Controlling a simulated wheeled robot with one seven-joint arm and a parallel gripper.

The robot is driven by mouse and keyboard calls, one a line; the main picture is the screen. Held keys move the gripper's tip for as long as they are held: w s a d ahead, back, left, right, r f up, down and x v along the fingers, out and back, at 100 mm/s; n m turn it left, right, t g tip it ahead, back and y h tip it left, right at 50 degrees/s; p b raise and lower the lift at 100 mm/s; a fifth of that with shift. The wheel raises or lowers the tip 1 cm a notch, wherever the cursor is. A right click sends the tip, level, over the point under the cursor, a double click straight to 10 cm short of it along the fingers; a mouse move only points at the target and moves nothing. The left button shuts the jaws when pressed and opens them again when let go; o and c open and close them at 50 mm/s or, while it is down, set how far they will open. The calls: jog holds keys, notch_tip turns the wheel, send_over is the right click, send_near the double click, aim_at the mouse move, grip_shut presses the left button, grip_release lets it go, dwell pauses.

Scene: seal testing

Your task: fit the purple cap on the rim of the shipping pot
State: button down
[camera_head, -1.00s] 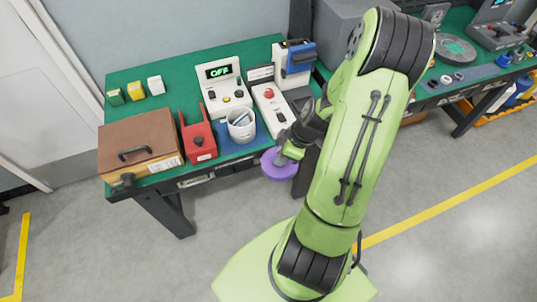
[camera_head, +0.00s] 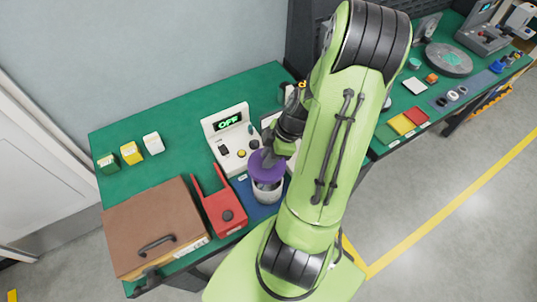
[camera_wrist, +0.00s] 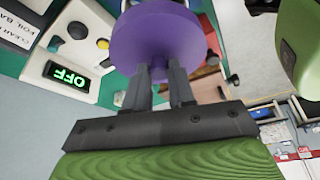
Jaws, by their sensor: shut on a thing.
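The purple cap (camera_head: 265,167) is a round disc held by my gripper (camera_head: 270,153) above the white shipping pot (camera_head: 267,193). In the head view the cap covers the pot's rim and opening, so I cannot tell whether they touch. In the wrist view the cap (camera_wrist: 160,38) fills the upper middle, and both fingers of my gripper (camera_wrist: 160,88) are shut on its grip. The cap hides the pot in the wrist view.
A red stand (camera_head: 222,209) is just left of the pot. The tester with the OFF display (camera_head: 231,137) stands behind it. A brown case (camera_head: 155,228) is at the bench's left. Green bench top (camera_head: 185,112) is bare toward the back.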

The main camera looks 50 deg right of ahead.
aim_at(270, 172)
jog(key=shift+w, duration=0.15)
jog(key=shift+s+f+b, duration=0.25)
jog(key=shift+s+b, duration=0.05)
jog(key=shift+s, duration=0.1)
jog(key=shift+s+f, duration=0.1)
jog(key=shift+f, duration=0.25)
jog(key=shift+w+f+b, duration=0.15)
jog(key=shift+w+b, duration=0.05)
jog(key=shift+b, duration=0.15)
jog(key=shift+f+b, duration=0.3)
jog(key=shift+f, duration=0.05)
jog(key=shift+f+b, duration=0.85)
jog(key=shift+b, duration=0.05)
jog(key=shift+f+b, duration=2.35)
jog(key=c, duration=0.9)
grip_release()
jog(key=shift+o, duration=0.2)
